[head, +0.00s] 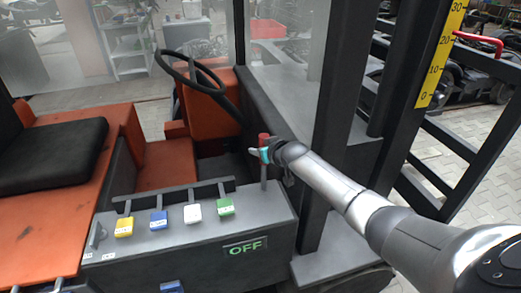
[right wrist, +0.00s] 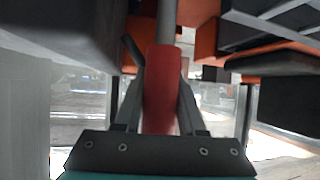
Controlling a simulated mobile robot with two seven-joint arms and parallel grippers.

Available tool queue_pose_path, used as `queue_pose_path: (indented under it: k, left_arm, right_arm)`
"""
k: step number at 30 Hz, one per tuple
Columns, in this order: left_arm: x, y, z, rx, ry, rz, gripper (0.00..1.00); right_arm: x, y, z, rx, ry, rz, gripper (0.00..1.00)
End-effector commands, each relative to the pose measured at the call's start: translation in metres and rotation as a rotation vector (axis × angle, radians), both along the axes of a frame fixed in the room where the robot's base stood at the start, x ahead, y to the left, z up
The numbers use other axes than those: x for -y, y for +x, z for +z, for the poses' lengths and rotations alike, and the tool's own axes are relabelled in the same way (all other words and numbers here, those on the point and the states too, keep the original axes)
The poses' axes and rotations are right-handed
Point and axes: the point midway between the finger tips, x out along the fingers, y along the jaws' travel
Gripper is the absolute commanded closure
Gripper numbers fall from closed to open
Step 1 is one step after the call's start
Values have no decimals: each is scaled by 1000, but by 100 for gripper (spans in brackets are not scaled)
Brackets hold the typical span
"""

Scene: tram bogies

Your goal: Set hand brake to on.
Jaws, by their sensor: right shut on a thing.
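The hand brake lever stands at the right end of the grey control console (head: 190,240). Its red handle (head: 263,139) shows at the top of a dark upright rod. My right gripper (head: 264,153) reaches in from the right and is at this handle. In the right wrist view the red handle (right wrist: 162,85) lies between the two fingers of my right gripper (right wrist: 161,100), which is shut on it. A green-lit display (head: 246,247) on the console front reads OFF. My left gripper is not in view.
Yellow, blue, white and green knobs (head: 225,207) line the console top. A steering wheel (head: 192,72) stands behind it. A black seat (head: 45,155) is at the left. A dark post (head: 338,95) and a mast with a yellow scale (head: 441,55) stand close to my right arm.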

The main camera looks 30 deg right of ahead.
Motion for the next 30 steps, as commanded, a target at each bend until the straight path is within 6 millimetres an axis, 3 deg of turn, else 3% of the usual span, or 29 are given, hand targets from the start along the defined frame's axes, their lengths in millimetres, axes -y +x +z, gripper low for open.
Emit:
queue_pose_path:
  k: [9,10,17,30]
  left_arm:
    - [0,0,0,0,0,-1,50]
    - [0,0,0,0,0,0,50]
    - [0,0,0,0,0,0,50]
    - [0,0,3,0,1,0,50]
  right_arm:
    - [1,1,1,0,0,-2,100]
    - [1,1,1,1,0,-2,57]
    - [1,1,1,1,0,-1,32]
    - [0,-6,5,0,-1,1,31]
